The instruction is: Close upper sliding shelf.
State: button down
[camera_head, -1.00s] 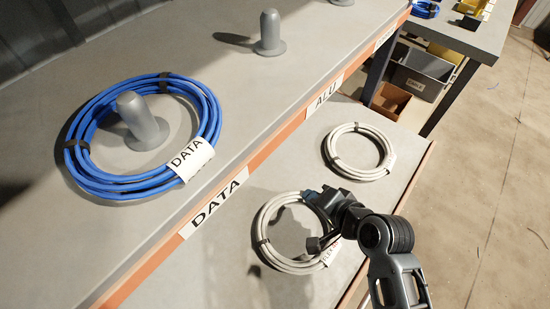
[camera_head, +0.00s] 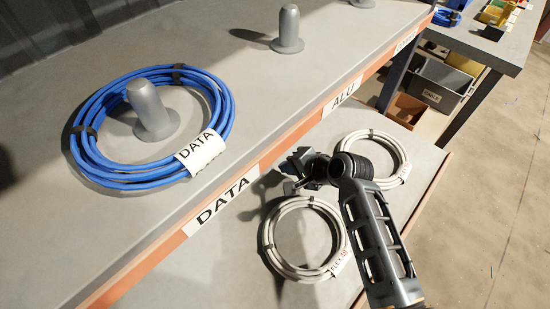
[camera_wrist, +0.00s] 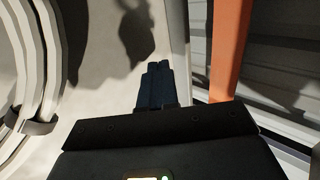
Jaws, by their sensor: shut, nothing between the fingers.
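A grey sliding shelf (camera_head: 290,240) sticks out below a fixed-looking top shelf in the head view. It carries two white cable coils: the near one (camera_head: 268,232) and the far one (camera_head: 403,150). My gripper (camera_head: 286,172) is over this shelf, near the orange front edge of the top shelf and between the two coils. In the wrist view my gripper (camera_wrist: 158,82) is shut and empty, with its fingertips close together over the grey surface. One white coil (camera_wrist: 38,70) shows at left there. I cannot tell whether the fingers touch anything.
The top shelf has an orange edge (camera_head: 312,120) with DATA and ALU labels; the orange bar (camera_wrist: 230,45) shows in the wrist view. A blue coil (camera_head: 85,165) lies around a grey peg (camera_head: 152,112). Another table (camera_head: 490,50) stands at far right. The floor (camera_head: 510,190) at right is clear.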

aim_at(267, 158)
jog(key=shift+w+a+f, duration=0.2)
jog(key=shift+w+a, duration=0.55)
jog(key=shift+a, duration=0.2)
jog(key=shift+w+a+f, duration=0.2)
jog(key=shift+w+a, duration=0.55)
jog(key=shift+a, duration=0.2)
